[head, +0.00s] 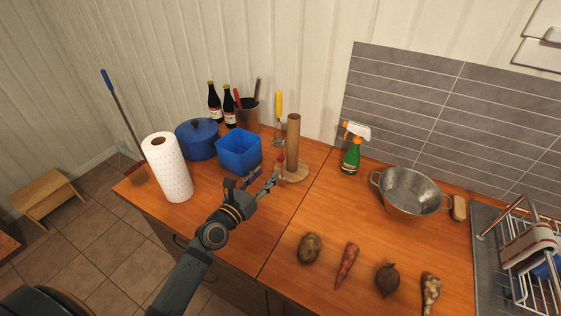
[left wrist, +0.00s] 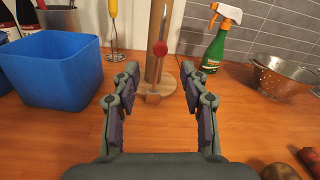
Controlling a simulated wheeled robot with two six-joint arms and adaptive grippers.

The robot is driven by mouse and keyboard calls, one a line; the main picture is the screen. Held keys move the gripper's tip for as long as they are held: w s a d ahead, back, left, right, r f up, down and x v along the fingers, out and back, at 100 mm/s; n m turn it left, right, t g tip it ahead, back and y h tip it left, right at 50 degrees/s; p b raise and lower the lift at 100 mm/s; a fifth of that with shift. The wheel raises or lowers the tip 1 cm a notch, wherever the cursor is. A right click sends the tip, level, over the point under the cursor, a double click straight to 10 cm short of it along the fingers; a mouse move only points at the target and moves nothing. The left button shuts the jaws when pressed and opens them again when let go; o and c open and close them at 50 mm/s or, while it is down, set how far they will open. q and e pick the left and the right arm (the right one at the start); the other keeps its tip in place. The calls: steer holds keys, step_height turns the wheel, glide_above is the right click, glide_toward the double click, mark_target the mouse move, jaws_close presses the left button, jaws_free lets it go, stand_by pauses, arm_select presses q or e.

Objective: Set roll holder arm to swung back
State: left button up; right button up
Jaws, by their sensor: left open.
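The wooden roll holder (head: 293,140) stands upright on the counter, with a round base and a bare thick post. It also shows in the left wrist view (left wrist: 155,65), straight ahead. Its thin metal arm with a red knob (left wrist: 160,48) stands upright close in front of the post, on a small wooden block at the base's near edge. The knob also shows in the head view (head: 281,156). My left gripper (head: 251,180) is open and empty in front of the holder, apart from the knob. My right gripper is in neither view.
A blue bin (head: 239,152), blue pot (head: 196,139) and paper roll (head: 167,167) stand left of the holder. A green spray bottle (head: 352,152) and colander (head: 408,193) stand right. A yellow-handled whisk (head: 279,105) is behind.

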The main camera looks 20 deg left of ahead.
mark_target(279, 161)
arm_select(q)
steer(key=x, duration=0.8)
steer(key=shift+f, duration=0.2)
steer(key=shift+w+d, duration=0.1)
steer(key=shift+w, duration=0.55)
steer(key=shift+w+d, duration=0.1)
steer(key=shift+w, duration=0.05)
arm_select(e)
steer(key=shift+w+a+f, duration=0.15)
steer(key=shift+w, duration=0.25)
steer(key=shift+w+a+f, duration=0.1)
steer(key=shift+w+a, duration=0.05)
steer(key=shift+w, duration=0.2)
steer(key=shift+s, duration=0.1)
arm_select(q)
jaws_close()
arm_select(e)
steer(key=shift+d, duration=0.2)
